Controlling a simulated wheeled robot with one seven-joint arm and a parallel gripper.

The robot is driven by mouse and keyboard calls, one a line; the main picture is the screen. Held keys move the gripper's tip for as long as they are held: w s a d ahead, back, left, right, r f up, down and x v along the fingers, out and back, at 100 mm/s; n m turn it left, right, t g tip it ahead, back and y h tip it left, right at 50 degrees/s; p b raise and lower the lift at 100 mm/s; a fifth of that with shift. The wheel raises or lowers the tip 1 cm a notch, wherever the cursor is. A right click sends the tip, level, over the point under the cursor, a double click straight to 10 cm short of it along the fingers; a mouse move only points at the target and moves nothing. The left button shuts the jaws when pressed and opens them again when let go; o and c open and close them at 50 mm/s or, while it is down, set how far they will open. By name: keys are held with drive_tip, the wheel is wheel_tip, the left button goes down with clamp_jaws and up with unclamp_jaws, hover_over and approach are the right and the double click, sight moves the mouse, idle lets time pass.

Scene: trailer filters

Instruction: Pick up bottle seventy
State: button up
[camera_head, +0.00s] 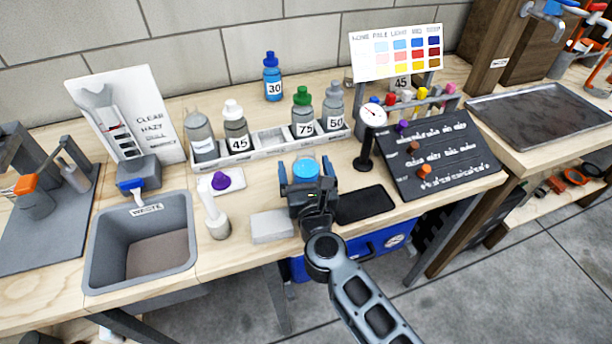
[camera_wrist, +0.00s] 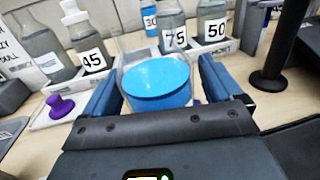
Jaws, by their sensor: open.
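My gripper (camera_head: 306,176) is open, its fingers on either side of a clear vessel with a round blue top surface (camera_head: 306,168). In the wrist view the blue surface (camera_wrist: 157,82) lies between the two blue fingers (camera_wrist: 158,88); I cannot tell whether they touch the vessel. I can read no label 70. The nearest number is on the green-capped bottle 75 (camera_head: 303,115), upright in the white rack behind my gripper. It also shows in the wrist view (camera_wrist: 173,35), beyond the vessel, its top cut off.
The rack (camera_head: 264,143) also holds bottle 50 (camera_head: 333,112), bottle 45 (camera_head: 236,130) and a grey bottle (camera_head: 202,137). Blue-capped bottle 30 (camera_head: 272,80) stands behind. A gauge stand (camera_head: 366,140) is to the right; a white block (camera_head: 272,226) and black pad (camera_head: 364,204) lie nearby.

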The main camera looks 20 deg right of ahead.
drive_tip(key=c, duration=1.3)
drive_tip(key=shift+c, duration=0.3)
drive_tip(key=shift+r, duration=0.2)
